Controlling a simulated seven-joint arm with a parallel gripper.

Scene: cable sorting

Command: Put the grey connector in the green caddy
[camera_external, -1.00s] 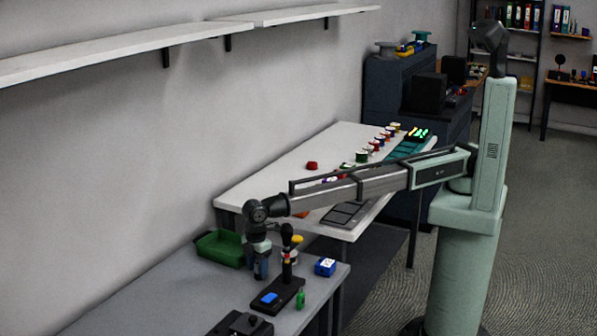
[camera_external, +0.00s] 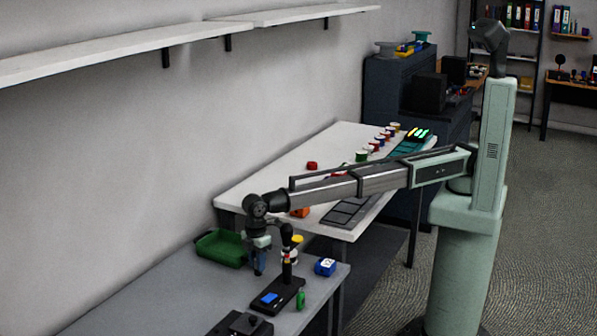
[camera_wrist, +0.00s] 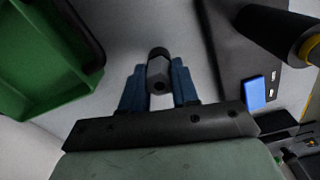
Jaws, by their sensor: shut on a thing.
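The grey connector (camera_wrist: 158,72) is a short dark grey cylinder-like piece in the wrist view. My gripper (camera_wrist: 159,80) has its blue fingers shut on it, one on each side. In the external view my gripper (camera_external: 260,268) points down over the grey table, and the connector there is too small to make out. The green caddy (camera_wrist: 88,82) is an open tray at the upper left of the wrist view. In the external view the green caddy (camera_external: 204,246) stands on the table to the left of my gripper, apart from it.
A black stand (camera_external: 279,297) with a blue block and an upright post is close to the right of my gripper. The grey table (camera_external: 160,291) is clear in front of the caddy.

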